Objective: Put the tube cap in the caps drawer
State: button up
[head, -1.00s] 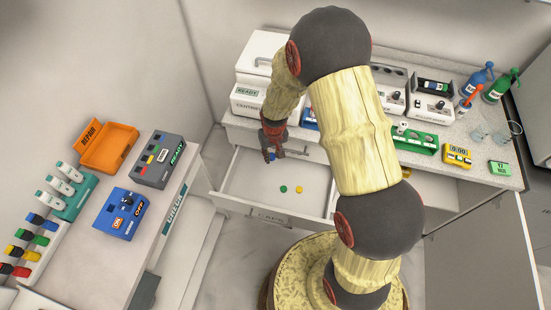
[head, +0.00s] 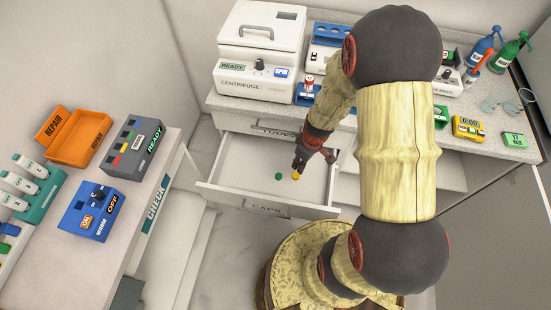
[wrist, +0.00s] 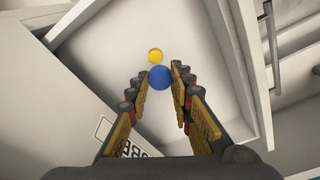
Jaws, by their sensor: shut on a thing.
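The caps drawer (head: 225,186) is pulled out, with a CAPS label on its front. A green cap (head: 278,177) and a yellow cap (head: 295,177) lie on its floor; the yellow one also shows in the wrist view (wrist: 155,56). My gripper (head: 298,170) points down over the open drawer. In the wrist view, my gripper (wrist: 159,79) is shut on a blue tube cap (wrist: 160,78), held between the fingertips above the drawer floor. I cannot make out the blue cap in the head view.
A shut TUBES drawer (head: 250,124) sits just above the open one. A centrifuge (head: 258,70) stands on the counter behind. At the left, a side bench holds an orange REPAIR tray (head: 82,148), a grey READY box (head: 135,150) and a blue switch box (head: 88,210).

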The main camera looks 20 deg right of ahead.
jog(key=w+a+f+b, duration=0.1)
jog(key=w+a+f, duration=0.3)
jog(key=w+a, duration=0.15)
jog(key=b, duration=0.2)
send_over(267, 173)
jog(key=f, duration=0.3)
jog(key=d+f, duration=0.1)
jog(key=f, duration=0.1)
jog(key=shift+s, duration=0.4)
jog(key=shift+w+a+f, duration=0.15)
jog(key=shift+a+f, duration=0.1)
jog(key=shift+f, duration=0.05)
jog(key=shift+w+f+b, duration=0.1)
jog(key=shift+f+b, duration=0.8)
jog(key=shift+f, duration=0.65)
jog(key=shift+f, duration=0.1)
jog(key=shift+o, duration=1)
jog(key=o, duration=0.5)
jog(key=shift+c, duration=0.2)
